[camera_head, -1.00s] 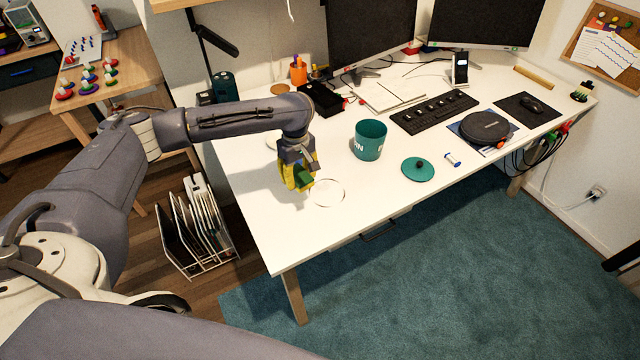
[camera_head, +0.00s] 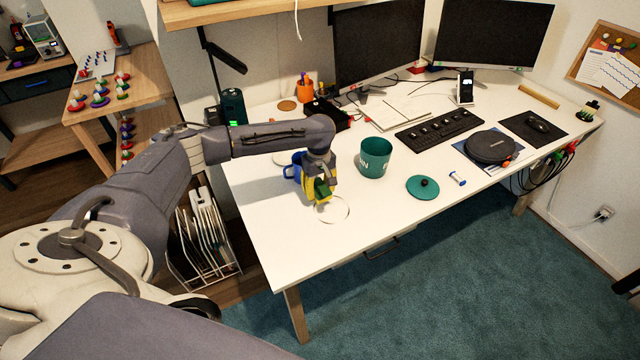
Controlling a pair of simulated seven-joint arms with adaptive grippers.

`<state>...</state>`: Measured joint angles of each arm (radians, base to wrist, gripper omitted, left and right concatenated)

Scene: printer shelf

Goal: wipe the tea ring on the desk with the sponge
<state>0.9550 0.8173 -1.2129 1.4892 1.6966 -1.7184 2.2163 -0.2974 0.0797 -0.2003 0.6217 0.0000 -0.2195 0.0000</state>
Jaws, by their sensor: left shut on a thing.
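The tea ring (camera_head: 347,209) is a thin brownish circle on the white desk, near its front left edge. My left gripper (camera_head: 319,184) points down at the ring's far left side. It is shut on the sponge (camera_head: 322,190), which shows as a green and yellow block at the fingertips. The sponge overlaps the ring's upper left edge in the picture; I cannot tell whether it touches the desk. My right gripper is out of view.
A blue mug (camera_head: 291,170) stands just behind my left gripper. A teal canister (camera_head: 374,158) stands to the right, with its teal lid (camera_head: 422,187) lying nearby. The keyboard (camera_head: 438,130) is farther back. The desk (camera_head: 290,240) is bare in front of the ring.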

